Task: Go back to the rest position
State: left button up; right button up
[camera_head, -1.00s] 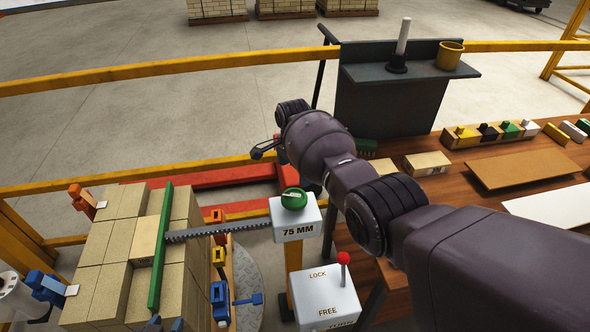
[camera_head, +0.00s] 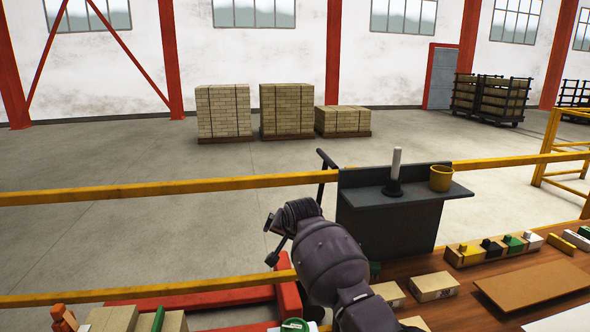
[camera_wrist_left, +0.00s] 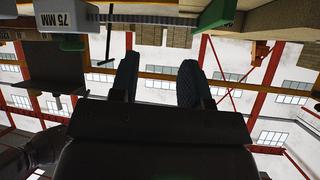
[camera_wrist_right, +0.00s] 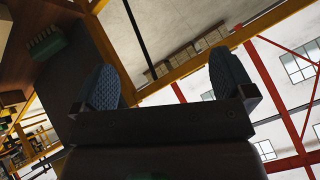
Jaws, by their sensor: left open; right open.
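My right arm (camera_head: 340,270) comes in from the lower right in the head view, its hand end near the dark shelf stand. My right gripper (camera_wrist_right: 166,82) is open in the right wrist view, its two blue ridged fingers apart with nothing between them. My left gripper (camera_wrist_left: 158,78) is open and empty in the left wrist view. It does not show in the head view. The left wrist picture is upside down, with the white 75 MM box (camera_wrist_left: 63,18) and green plate (camera_wrist_left: 217,14) of the press at its top edge.
A yellow rail (camera_head: 150,190) crosses ahead. A dark shelf stand (camera_head: 385,222) holds a yellow cup (camera_head: 441,178) and a plunger-like tool (camera_head: 396,172). The wooden bench (camera_head: 455,312) lies at right with boards and small blocks. Brick pallets (camera_head: 287,110) stand far back on open floor.

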jog(key=s+d+f+n+t, duration=0.2)
jog(key=s+d+f+t, duration=0.15)
jog(key=s+d, duration=0.5)
jog(key=s+d+f+n+t, duration=0.35)
jog(key=s+d, duration=0.25)
jog(key=d, duration=0.5)
jog(key=s+d+f+g+h, duration=0.1)
jog(key=s+d+f, duration=0.2)
jog(key=s+f, duration=0.3)
jog(key=s+d+f+m+g+h, duration=0.1)
jog(key=s+d+f, duration=0.3)
jog(key=s, duration=1.1)
jog(key=s+d+f+g+h, duration=0.1)
jog(key=s+d+f+g, duration=0.1)
jog(key=s+f, duration=0.6)
jog(key=s+d, duration=0.1)
jog(key=s, duration=0.2)
jog(key=shift+s+d+f+m+b, duration=0.15)
jog(key=shift+d+f+m+b, duration=0.05)
jog(key=shift+d+m+b, duration=0.15)
